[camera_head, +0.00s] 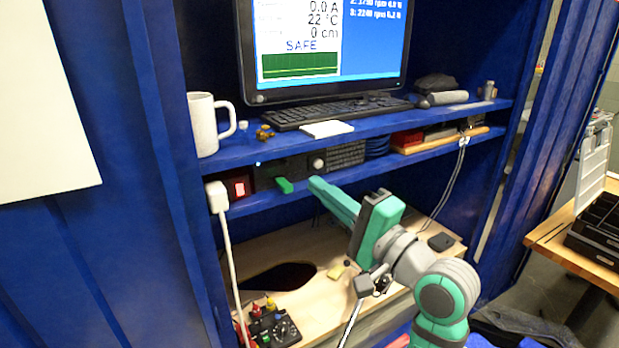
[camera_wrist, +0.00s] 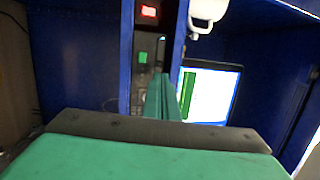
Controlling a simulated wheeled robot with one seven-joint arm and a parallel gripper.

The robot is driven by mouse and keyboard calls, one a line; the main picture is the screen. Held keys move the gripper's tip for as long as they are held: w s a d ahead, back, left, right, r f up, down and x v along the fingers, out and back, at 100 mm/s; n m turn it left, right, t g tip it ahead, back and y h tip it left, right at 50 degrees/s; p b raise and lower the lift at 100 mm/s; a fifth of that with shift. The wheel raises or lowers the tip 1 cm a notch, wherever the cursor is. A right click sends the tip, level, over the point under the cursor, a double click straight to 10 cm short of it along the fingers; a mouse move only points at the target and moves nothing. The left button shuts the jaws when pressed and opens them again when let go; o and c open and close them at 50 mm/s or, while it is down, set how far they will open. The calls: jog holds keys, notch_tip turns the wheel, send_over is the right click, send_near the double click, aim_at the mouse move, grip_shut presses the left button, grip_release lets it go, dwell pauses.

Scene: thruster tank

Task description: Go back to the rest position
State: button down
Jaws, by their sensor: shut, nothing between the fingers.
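My gripper (camera_head: 318,185) is shut and empty. Its long green fingers lie together and point up and to the left, at the lower shelf inside the blue cabinet. The fingers (camera_wrist: 162,90) also show in the wrist view, pointing at the dark panel. A small green block or switch (camera_head: 285,185) sits at the panel's front, left of my fingertips, with a gap between them in the picture. It shows in the wrist view (camera_wrist: 142,57) too. A red lit switch (camera_head: 239,188) is farther left on the lower shelf.
A monitor (camera_head: 322,50) reading SAFE, a keyboard (camera_head: 335,112) and a white mug (camera_head: 208,125) stand on the upper shelf. Below, a wooden top (camera_head: 312,248) has a dark opening and a knobbed control box (camera_head: 270,328). A wooden table (camera_head: 575,245) is at right.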

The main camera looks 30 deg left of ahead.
jog(key=v, duration=0.6)
jog(key=w+d+f+m+t+h, duration=0.2)
jog(key=d+f+m+t+h, duration=0.15)
jog(key=f, duration=0.55)
jog(key=w+d+f+m+t+h, duration=0.25)
jog(key=f+t, duration=0.25)
jog(key=f, duration=0.5)
jog(key=s+d+f+m+t+h, duration=0.1)
jog(key=s+d+f+h, duration=0.25)
jog(key=f, duration=0.45)
jog(key=s+d+f+m+t+h, duration=0.1)
jog(key=s+d+f+h, duration=0.2)
jog(key=f, duration=0.6)
jog(key=s+d+f+n+g+h, duration=0.1)
jog(key=s+d+f+n+h, duration=0.15)
jog(key=s+f, duration=0.35)
jog(key=s+d+f+n+h, duration=0.1)
jog(key=s+f+h, duration=0.2)
jog(key=s, duration=0.5)
jog(key=s+d+n+g, duration=0.1)
jog(key=s+n, duration=0.7)
jog(key=s, duration=0.9)
jog(key=shift+d+r+n+h, duration=0.2)
jog(key=shift+d+n+h, duration=0.15)
jog(key=shift+d+h, duration=0.1)
jog(key=shift+s, duration=0.1)
